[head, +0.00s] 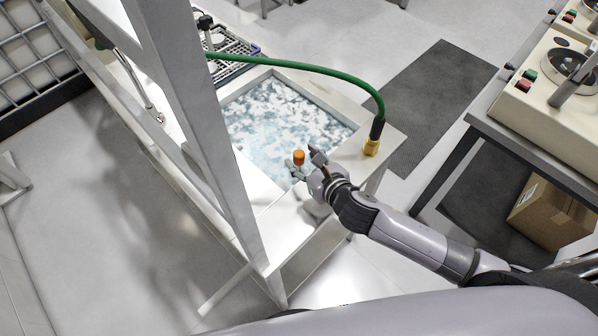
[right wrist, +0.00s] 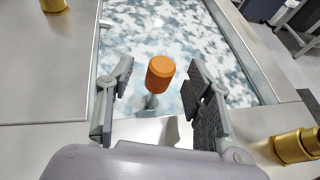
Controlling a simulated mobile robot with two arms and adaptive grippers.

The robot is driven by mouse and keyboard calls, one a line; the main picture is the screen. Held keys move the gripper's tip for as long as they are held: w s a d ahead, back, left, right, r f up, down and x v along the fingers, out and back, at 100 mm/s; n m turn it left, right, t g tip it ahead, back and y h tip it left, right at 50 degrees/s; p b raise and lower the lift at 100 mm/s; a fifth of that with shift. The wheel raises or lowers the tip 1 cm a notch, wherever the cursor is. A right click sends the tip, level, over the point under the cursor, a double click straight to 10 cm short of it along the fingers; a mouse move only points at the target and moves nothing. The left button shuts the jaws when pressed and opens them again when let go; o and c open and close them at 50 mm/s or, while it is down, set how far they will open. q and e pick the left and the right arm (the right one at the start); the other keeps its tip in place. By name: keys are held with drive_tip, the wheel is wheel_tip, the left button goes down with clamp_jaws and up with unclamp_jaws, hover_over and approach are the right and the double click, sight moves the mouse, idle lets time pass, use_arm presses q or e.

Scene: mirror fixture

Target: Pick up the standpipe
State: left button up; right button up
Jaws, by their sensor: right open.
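The standpipe shows as an orange cylindrical cap (head: 299,157) on a short grey stem at the near edge of the water-filled basin. In the right wrist view the orange cap (right wrist: 160,74) stands between and slightly beyond my open fingers, with a visible gap on both sides. The lower stem is partly hidden by glare and the basin rim. My right gripper (head: 308,163) is open and empty at the basin's near side; it also shows in the right wrist view (right wrist: 159,88). My left gripper is not in view.
The basin's pale metal rim (head: 375,165) surrounds rippling bluish water. A green hose (head: 310,68) arches over the basin to a brass fitting (head: 371,146) on the right rim. A grey upright frame post (head: 205,120) stands left of the basin. A bench with machines (head: 545,90) stands at right.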

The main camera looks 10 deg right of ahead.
drive_tip(key=shift+x, duration=1.5)
drive_tip(key=shift+d, duration=0.1)
drive_tip(key=shift+c, duration=0.4)
clamp_jaws()
